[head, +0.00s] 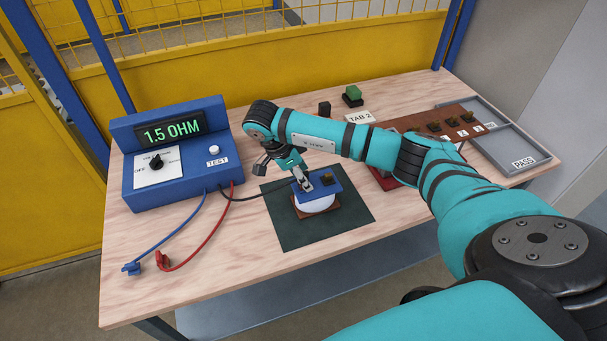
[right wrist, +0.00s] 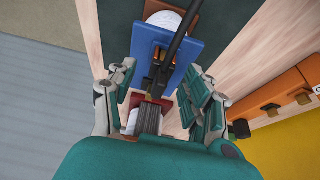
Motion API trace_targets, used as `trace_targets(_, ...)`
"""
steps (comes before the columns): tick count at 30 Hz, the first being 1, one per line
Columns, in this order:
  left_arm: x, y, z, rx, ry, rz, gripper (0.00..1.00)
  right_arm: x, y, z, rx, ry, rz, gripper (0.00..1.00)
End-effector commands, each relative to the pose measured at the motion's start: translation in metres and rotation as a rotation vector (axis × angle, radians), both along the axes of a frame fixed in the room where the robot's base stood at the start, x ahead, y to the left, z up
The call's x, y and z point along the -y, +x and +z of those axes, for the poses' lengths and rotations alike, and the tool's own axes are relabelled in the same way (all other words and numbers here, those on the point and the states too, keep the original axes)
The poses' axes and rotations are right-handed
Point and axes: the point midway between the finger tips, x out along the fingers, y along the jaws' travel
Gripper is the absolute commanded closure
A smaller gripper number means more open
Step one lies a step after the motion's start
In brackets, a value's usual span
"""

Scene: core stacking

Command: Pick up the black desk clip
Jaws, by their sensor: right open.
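A thin black cable (head: 237,198) runs from the meter to the blue plate (head: 325,190) on top of a white core (head: 317,204). In the right wrist view, a black clip-like piece (right wrist: 163,70) at the cable's end lies over the blue plate (right wrist: 173,88), near a small brass part. My right gripper (head: 303,183) is over the blue plate, pointing down. In the right wrist view, my right gripper (right wrist: 162,98) is open, with a finger on each side of the black piece. I cannot tell whether they touch it. My left gripper is not in view.
The blue meter (head: 180,155) stands left, with blue and red leads (head: 190,258) on the table. The core stands on a dark mat (head: 285,232). A black block (head: 324,108), green button (head: 353,91), brown rack (head: 477,125) and grey PASS tray (head: 528,160) stand behind and right.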

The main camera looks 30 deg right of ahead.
Motion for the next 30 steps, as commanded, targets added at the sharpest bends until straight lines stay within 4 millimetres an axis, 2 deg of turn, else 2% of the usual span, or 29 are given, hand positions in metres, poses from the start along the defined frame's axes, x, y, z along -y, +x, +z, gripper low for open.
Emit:
trace_targets(4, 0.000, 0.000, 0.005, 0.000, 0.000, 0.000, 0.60, 0.005, -0.001, -0.012, 0.001, 0.001, 0.000, 0.49)
trace_targets(11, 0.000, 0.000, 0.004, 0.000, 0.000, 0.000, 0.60, 0.005, -0.001, -0.015, 0.002, 0.002, 0.001, 0.49)
trace_targets(23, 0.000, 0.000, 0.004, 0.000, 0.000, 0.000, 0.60, 0.005, -0.001, -0.014, 0.002, 0.002, 0.001, 0.99)
trace_targets(30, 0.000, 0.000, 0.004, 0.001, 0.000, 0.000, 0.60, 0.005, -0.001, -0.014, 0.002, 0.002, 0.001, 1.00)
